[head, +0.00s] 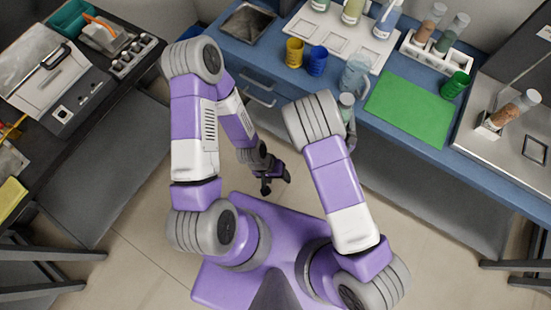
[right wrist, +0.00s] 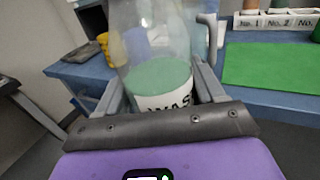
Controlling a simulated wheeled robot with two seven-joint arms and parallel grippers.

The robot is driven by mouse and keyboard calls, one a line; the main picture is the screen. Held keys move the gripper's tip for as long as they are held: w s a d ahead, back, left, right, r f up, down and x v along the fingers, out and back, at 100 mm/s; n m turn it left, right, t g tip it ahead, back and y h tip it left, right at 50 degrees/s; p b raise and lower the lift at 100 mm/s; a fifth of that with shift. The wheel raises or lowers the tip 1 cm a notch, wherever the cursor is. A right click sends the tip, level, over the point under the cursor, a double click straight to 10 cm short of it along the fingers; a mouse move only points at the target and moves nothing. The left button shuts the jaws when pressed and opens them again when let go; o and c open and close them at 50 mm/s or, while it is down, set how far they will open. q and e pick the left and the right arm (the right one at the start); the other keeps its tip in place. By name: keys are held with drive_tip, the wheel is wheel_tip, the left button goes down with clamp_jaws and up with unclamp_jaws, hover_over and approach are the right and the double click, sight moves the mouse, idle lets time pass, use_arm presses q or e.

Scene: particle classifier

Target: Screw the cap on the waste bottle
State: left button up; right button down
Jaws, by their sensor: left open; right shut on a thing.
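The waste bottle (right wrist: 158,45) is clear, with a green lower part and a white label reading "WAS". My right gripper (right wrist: 160,88) is shut around its lower body, one finger on each side. The bottle (head: 347,115) also shows in the head view, upright or nearly so, at the blue table's front edge. My left gripper (head: 276,183) is open and empty, low over my base, well apart from the bottle. No separate cap can be made out.
A yellow cup (head: 294,53) and a blue cup (head: 316,61) stand left. A green cup (head: 455,85) and a tube rack (head: 438,52) are farther right.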

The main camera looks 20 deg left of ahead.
idle(0.4)
drive_tip(key=s+d+r+m+g+h, duration=0.1)
drive_tip(key=s+d+r+m+h, duration=0.1)
drive_tip(key=d+m+h, duration=0.6)
drive_tip(key=d+h, duration=0.4)
drive_tip(key=d, duration=0.1)
drive_tip(key=shift+d+g+h, duration=0.25)
drive_tip(key=shift+g+h, duration=0.05)
drive_tip(key=shift+g, duration=0.1)
